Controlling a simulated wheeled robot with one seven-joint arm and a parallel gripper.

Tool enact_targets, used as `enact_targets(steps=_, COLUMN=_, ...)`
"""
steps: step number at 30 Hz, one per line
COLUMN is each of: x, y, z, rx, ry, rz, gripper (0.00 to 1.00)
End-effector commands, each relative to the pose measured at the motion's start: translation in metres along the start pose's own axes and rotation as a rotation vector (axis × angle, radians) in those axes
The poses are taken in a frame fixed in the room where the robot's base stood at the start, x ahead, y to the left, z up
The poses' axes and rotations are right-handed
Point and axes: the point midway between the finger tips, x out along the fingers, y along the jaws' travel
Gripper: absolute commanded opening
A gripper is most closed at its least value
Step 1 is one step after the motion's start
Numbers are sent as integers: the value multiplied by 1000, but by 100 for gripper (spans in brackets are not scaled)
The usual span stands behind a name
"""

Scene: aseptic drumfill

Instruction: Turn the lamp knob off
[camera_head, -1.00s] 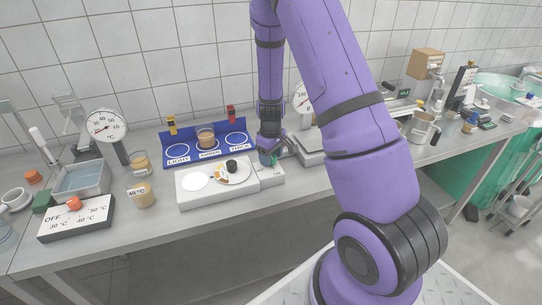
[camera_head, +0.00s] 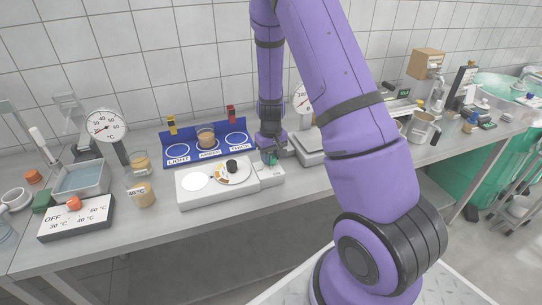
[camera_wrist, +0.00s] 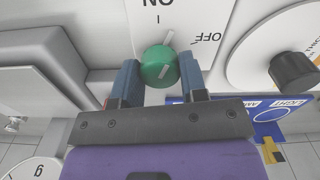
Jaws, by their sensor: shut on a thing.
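The green lamp knob (camera_wrist: 159,67) is on a white panel (camera_wrist: 115,16) between ON and OFF marks. Its white pointer lies between the ON tick and the OFF label, closer to the ON tick. My gripper (camera_wrist: 166,78) has its two blue-grey fingers on either side of the knob and is shut on it. In the head view my gripper (camera_head: 272,156) reaches down to the right end of the white lamp box (camera_head: 225,197), covering much of the knob there. A bright round disc (camera_head: 195,181) shows on the box's left.
A black knob on a white dial (camera_head: 232,166) sits beside the green knob. Behind is a blue board (camera_head: 181,149) with LIGHT and THICK circles and a cup (camera_head: 205,138). A scale (camera_head: 310,147) stands close on the right. Two beakers (camera_head: 141,193) stand left.

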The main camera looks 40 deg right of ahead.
Motion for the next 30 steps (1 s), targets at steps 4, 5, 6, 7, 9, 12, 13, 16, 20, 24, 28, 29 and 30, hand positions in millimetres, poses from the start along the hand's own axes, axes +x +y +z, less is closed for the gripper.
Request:
enact_targets(steps=4, x=0, y=0, z=0, rx=138, ry=0, rz=0, gripper=16)
enact_targets(steps=5, x=0, y=0, z=0, rx=167, ry=0, rz=0, gripper=16)
enact_targets(steps=6, x=0, y=0, z=0, rx=205, ry=0, rz=1, gripper=16)
enact_targets(steps=7, x=0, y=1, z=0, rx=233, ry=0, rz=1, gripper=16)
enact_targets(steps=9, x=0, y=0, z=0, rx=300, ry=0, rz=0, gripper=16)
enact_targets(steps=12, x=0, y=0, z=0, rx=392, ry=0, rz=0, gripper=16)
enact_targets(steps=13, x=0, y=0, z=0, rx=420, ry=1, rz=0, gripper=16)
enact_targets(steps=16, x=0, y=0, z=0, rx=507, ry=1, rz=1, gripper=16)
enact_targets(steps=20, x=0, y=0, z=0, rx=609, ry=1, rz=0, gripper=16)
enact_targets(steps=24, x=0, y=0, z=0, rx=698, ry=2, rz=0, gripper=16)
enact_targets(steps=28, x=0, y=0, z=0, rx=759, ry=2, rz=0, gripper=16)
enact_targets(steps=29, x=0, y=0, z=0, rx=771, ry=2, rz=0, gripper=16)
enact_targets(steps=30, x=0, y=0, z=0, rx=784, ry=2, rz=0, gripper=16)
